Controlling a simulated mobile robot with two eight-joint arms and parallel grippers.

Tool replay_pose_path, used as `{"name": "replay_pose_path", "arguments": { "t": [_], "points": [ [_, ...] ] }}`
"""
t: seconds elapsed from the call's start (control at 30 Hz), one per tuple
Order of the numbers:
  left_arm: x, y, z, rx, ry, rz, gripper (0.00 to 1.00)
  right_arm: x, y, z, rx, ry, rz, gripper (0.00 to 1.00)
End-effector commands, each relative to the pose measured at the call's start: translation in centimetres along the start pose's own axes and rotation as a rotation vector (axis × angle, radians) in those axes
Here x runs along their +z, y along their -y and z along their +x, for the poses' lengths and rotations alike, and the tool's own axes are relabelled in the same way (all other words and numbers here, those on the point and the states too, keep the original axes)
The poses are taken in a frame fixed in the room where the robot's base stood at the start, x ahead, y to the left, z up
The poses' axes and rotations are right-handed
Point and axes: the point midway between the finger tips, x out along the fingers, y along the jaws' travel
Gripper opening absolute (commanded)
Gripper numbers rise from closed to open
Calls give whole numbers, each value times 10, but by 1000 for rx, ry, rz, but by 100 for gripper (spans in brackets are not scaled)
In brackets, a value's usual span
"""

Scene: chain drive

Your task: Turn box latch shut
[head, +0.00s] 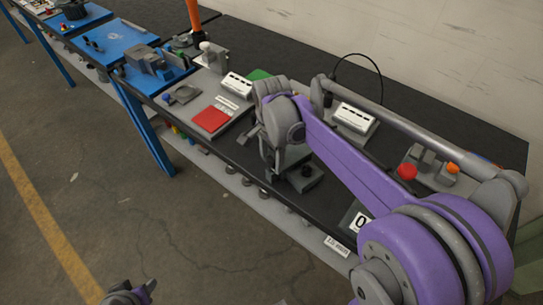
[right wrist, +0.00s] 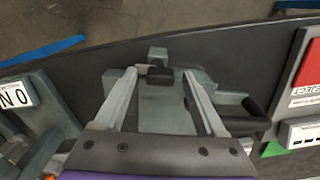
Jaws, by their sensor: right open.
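The grey box (right wrist: 165,112) sits near the table's edge; in the head view its grey body (head: 290,158) is partly hidden by my right gripper and arm. A dark block (right wrist: 159,75), seemingly the latch handle, is at the box's front with a small grey block (right wrist: 157,54) beyond it. In the right wrist view my right gripper (right wrist: 159,85) is open, one finger on either side of the dark block, with visible gaps. Whether the fingers touch the box beneath is unclear. My left gripper (head: 130,293) shows only in part at the bottom of the head view.
White switch boxes (head: 236,85) stand behind. A fixture with a red button (head: 407,171) is at the right. A black bar handle (right wrist: 240,118) sits beside the box. Floor is clear in front.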

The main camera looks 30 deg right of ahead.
Motion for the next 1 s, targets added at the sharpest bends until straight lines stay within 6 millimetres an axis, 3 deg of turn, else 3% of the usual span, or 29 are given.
{"name": "replay_pose_path", "arguments": {
  "t": [0.1, 0.5, 1.0],
  "points": [
    [0, 0, 0, 0, 0, 0, 50, 0, 0, 0, 0, 0, 0, 71],
    [0, 0, 0, 0, 0, 0, 50, 0, 0, 0, 0, 0, 0, 0],
    [0, 0, 0, 0, 0, 0, 50, 0, 0, -1, 0, 0, -100, 0]
  ]
}}
